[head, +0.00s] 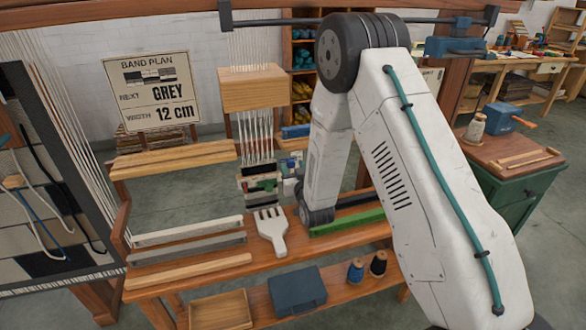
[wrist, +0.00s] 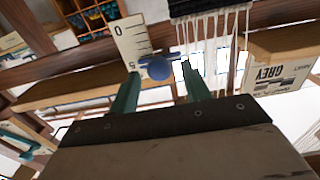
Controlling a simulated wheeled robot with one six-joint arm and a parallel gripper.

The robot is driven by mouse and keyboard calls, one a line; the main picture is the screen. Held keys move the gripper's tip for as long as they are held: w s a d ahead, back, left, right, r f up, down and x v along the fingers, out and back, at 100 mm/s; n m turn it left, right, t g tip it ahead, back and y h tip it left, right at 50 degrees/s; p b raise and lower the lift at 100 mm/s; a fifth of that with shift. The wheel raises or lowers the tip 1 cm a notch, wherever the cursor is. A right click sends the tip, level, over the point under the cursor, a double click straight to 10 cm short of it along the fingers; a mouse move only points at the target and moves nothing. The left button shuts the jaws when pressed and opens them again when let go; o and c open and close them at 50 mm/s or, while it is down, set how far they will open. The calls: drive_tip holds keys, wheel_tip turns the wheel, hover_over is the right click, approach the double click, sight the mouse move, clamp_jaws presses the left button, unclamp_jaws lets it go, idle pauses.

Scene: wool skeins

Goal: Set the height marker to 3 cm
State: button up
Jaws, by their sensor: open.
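The height marker shows in the wrist view as a blue round knob (wrist: 158,69) with a thin blue bar. It sits at the edge of a white scale (wrist: 131,42) with black ticks and the numerals 0 and 5. The marker is beside the 5; its exact reading is too small to tell. My gripper (wrist: 161,78) is open, with one teal finger on each side of the knob in the picture. I see no clear contact, and cannot tell how deep the knob is between the fingers. In the head view my arm and the clutter hide the fingertips.
Hanging white warp threads (head: 257,130) and a wooden block (head: 252,88) are close by. The bench (head: 210,262) holds slats, a white comb (head: 270,230) and a green bar (head: 347,222). A sign (head: 150,92) reads GREY, 12 cm.

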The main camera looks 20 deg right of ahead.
drive_tip(key=shift+w, duration=0.15)
clamp_jaws()
drive_tip(key=shift+f, duration=1.05)
unclamp_jaws()
drive_tip(key=s, duration=0.7)
drive_tip(key=shift+s, duration=0.4)
